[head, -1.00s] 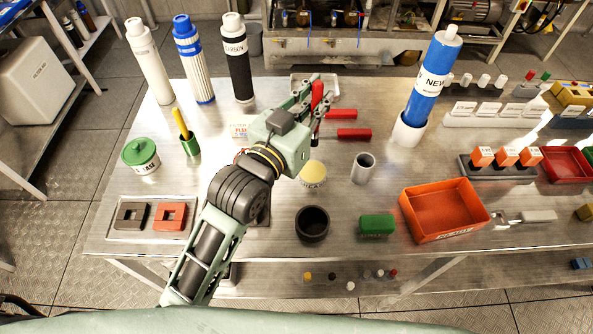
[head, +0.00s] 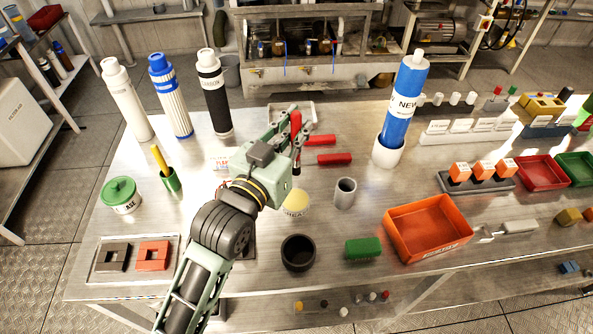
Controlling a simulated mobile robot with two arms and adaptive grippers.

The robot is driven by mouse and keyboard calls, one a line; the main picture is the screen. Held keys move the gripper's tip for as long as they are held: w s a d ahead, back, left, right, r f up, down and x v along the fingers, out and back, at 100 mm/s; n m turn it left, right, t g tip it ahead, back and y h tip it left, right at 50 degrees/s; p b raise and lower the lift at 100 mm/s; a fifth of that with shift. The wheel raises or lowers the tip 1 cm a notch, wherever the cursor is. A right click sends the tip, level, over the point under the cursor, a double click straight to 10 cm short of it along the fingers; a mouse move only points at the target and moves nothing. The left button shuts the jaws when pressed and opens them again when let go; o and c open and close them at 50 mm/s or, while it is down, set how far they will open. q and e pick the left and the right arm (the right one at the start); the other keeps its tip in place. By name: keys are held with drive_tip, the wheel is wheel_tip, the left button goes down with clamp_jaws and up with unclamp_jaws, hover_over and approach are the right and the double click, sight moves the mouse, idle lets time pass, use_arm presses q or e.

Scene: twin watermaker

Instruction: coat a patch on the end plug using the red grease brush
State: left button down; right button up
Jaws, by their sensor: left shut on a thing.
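My left gripper (head: 291,138) is shut on the red grease brush and holds it above the back middle of the table. I cannot tell for sure which thing is the end plug; a black round hollow piece (head: 298,252) stands near the front edge. My right gripper is not in view.
A green-lidded grease jar (head: 122,195), a green cup (head: 171,181) and tall cartridges stand left. A grey cylinder (head: 344,193), a green block (head: 362,249), an orange bin (head: 428,228) and a blue cartridge (head: 403,105) stand right. Two red bars (head: 334,159) lie behind.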

sight(299, 158)
use_arm(q)
drive_tip(key=shift+f, duration=0.1)
drive_tip(key=f+b, duration=0.1)
drive_tip(key=f, duration=0.1)
drive_tip(key=s+f+b, duration=0.1)
drive_tip(key=f, duration=0.1)
drive_tip(key=s+f+b, duration=0.1)
drive_tip(key=f, duration=0.1)
drive_tip(key=shift+s+a+f, duration=0.15)
drive_tip(key=shift+s, duration=0.05)
drive_tip(key=shift+f+b, duration=0.4)
drive_tip(key=shift+f, duration=0.2)
idle(1.6)
